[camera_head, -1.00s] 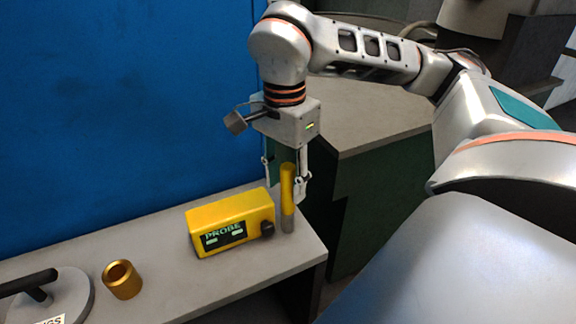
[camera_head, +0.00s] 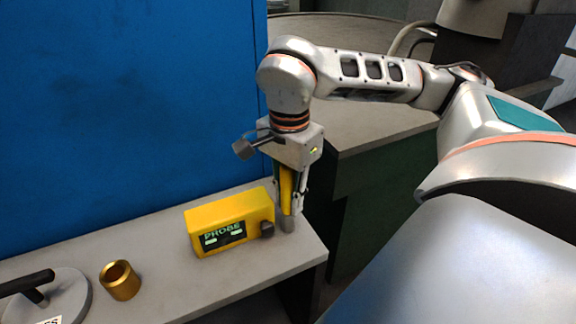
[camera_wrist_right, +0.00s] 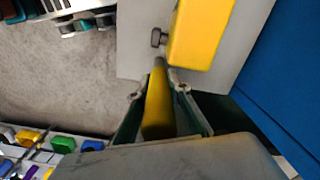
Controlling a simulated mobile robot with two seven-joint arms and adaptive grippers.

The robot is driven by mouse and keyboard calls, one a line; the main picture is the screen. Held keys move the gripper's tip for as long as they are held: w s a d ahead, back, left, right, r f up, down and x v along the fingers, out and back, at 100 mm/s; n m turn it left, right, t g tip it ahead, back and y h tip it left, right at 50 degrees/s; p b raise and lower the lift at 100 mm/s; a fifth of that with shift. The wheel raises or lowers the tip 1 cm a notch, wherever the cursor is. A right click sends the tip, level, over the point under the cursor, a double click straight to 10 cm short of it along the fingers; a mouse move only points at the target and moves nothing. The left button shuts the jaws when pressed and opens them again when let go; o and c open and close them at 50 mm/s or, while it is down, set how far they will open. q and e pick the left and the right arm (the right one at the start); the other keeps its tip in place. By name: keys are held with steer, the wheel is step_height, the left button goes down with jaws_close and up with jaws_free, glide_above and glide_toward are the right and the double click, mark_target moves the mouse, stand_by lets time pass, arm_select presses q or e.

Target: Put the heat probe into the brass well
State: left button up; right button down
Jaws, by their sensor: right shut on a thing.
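The heat probe has a yellow handle (camera_head: 286,190) and a grey lower end. It stands upright at the right side of the yellow PROBE box (camera_head: 230,224). My right gripper (camera_head: 289,208) points down and is shut on the handle. In the right wrist view the handle (camera_wrist_right: 158,105) lies between the two fingers (camera_wrist_right: 160,100). The brass well (camera_head: 120,281), a short open-topped cylinder, stands empty on the grey bench (camera_head: 170,275) to the left of the box. My left gripper is not in view.
A grey round disc with a dark handle (camera_head: 28,284) lies at the bench's left end. A blue wall (camera_head: 120,100) rises behind the bench. The bench's right edge is close to the probe. The bench between box and well is clear.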

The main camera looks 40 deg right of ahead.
steer(key=shift+r, duration=0.1)
step_height(320, 180, up, 20)
steer(key=p, duration=0.4)
steer(key=w+a+f+n, duration=0.8)
steer(key=w+n, duration=0.2)
steer(key=n, duration=0.3)
steer(key=shift+f+n, duration=0.3)
steer(key=shift+s+a, duration=0.1)
stand_by(0.8)
